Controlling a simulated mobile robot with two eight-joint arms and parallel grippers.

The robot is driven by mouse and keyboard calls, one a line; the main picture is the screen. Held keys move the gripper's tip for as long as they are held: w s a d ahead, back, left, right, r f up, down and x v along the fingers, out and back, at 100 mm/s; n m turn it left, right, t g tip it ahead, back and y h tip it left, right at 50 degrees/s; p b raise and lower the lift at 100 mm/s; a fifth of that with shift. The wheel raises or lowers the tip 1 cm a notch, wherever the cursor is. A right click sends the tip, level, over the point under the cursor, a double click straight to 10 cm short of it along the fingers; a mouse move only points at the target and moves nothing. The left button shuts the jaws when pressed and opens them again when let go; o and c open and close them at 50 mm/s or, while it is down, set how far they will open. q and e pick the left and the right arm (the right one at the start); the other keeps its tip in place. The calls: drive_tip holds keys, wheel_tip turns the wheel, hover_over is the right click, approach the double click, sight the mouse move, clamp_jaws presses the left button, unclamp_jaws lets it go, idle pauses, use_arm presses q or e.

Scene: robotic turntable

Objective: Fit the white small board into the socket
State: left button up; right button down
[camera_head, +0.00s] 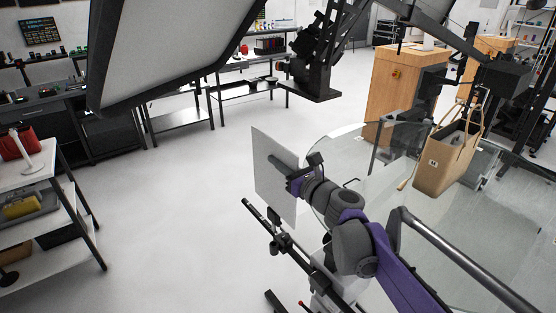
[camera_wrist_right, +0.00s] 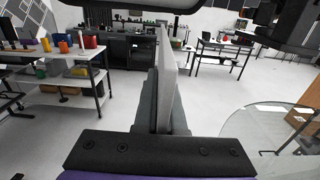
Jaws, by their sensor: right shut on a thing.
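The white small board (camera_head: 262,160) is a thin, upright flat panel near the middle of the head view. My right gripper (camera_head: 284,170), on the purple and grey arm, is shut on it and holds it near its middle. In the right wrist view the board (camera_wrist_right: 166,58) shows edge-on, standing up between the dark fingers of the gripper (camera_wrist_right: 161,108). I cannot make out the socket for certain. My left gripper is not in view.
A black rod stand (camera_head: 268,226) is just below and in front of the board. A round glass table (camera_head: 352,150) lies to the right, with a tan bag (camera_head: 440,160) over it. A large panel (camera_head: 175,45) hangs at upper left. Open floor (camera_head: 180,215) lies left.

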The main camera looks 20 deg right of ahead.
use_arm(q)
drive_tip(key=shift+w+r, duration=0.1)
use_arm(e)
drive_tip(key=b, duration=0.2)
hover_over(278, 214)
drive_tip(key=shift+f, duration=2.9)
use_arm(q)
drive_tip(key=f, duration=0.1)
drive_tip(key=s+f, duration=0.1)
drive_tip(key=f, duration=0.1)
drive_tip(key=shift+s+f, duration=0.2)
use_arm(e)
drive_tip(key=shift+w+d, duration=0.1)
drive_tip(key=shift+w, duration=0.05)
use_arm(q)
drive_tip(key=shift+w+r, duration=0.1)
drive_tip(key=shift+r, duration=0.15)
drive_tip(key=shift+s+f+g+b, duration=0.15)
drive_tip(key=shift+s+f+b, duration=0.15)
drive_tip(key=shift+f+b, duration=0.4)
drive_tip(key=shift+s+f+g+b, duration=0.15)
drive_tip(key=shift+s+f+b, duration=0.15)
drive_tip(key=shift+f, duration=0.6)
use_arm(e)
drive_tip(key=shift+f, duration=2.45)
drive_tip(key=c, duration=0.9)
unclamp_jaws()
